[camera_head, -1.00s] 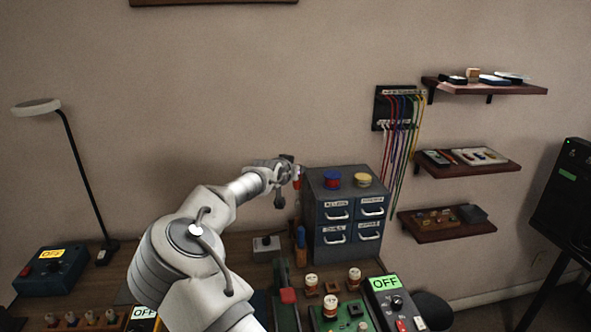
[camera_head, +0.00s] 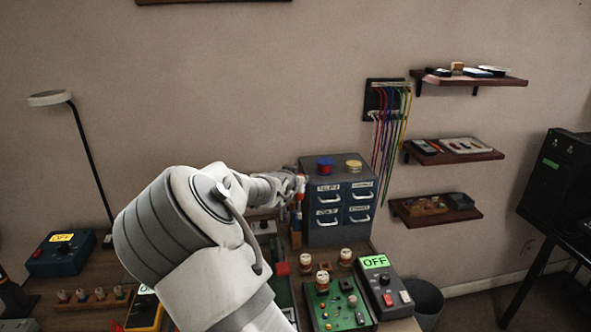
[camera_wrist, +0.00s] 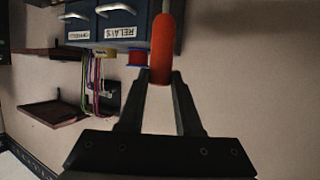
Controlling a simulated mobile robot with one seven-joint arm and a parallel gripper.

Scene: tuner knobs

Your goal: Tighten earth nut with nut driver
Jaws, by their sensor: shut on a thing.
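My gripper (camera_wrist: 160,80) is shut on an orange-red handle (camera_wrist: 161,48), which appears to be the nut driver. The handle stands lengthwise between the fingertips in the wrist view, and its thin shaft runs off the top edge. In the head view my gripper (camera_head: 297,184) is at the left side of the grey-blue drawer cabinet, with a bit of orange showing by the fingers. I cannot pick out the earth nut in either view.
The drawer cabinet (camera_head: 338,228) stands close right of my gripper, with blue and yellow spools on top. A green circuit board (camera_head: 340,308) and a meter reading OFF (camera_head: 386,287) are at the front right. Coloured leads (camera_head: 391,130) hang on the wall.

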